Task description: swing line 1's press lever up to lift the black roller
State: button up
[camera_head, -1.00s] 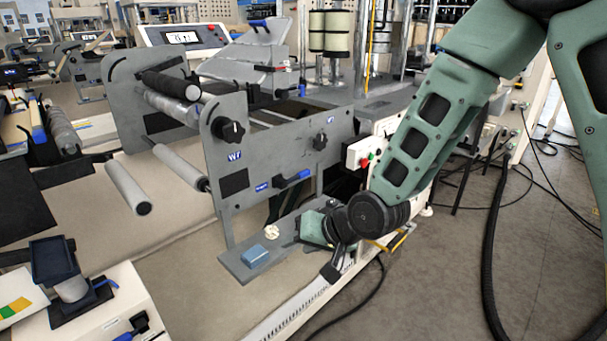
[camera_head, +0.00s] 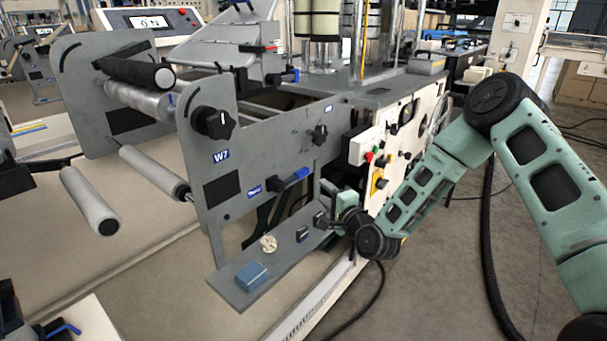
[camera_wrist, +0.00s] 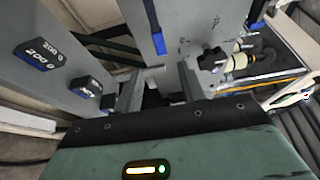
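The unwind frame marked W7 (camera_head: 221,156) holds a black roller (camera_head: 138,72) at its top, above a grey metal roller (camera_head: 135,100). A lever with a blue grip (camera_head: 292,178) sits low on the frame's side plate, beside a blue label. A black bar with a blue end (camera_wrist: 158,42) shows ahead of my gripper in the wrist view; I cannot tell if it is this lever. My gripper (camera_wrist: 160,88) is open and empty, its two grey fingers apart. In the head view it is partly hidden by my wrist, below and right of the blue grip.
A shelf (camera_head: 240,297) below the plate bears a blue block (camera_head: 252,275), a cream crumpled piece (camera_head: 268,244) and a dark block (camera_head: 302,233). A control panel (camera_head: 372,185) stands close to my arm.

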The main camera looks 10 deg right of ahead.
aim_at(305, 174)
jog(key=x, duration=1.2)
jog(key=shift+w+a+f, duration=0.1)
jog(key=shift+w+a, duration=0.05)
jog(key=shift+w, duration=0.2)
jog(key=shift+c, duration=0.3)
grip_shut()
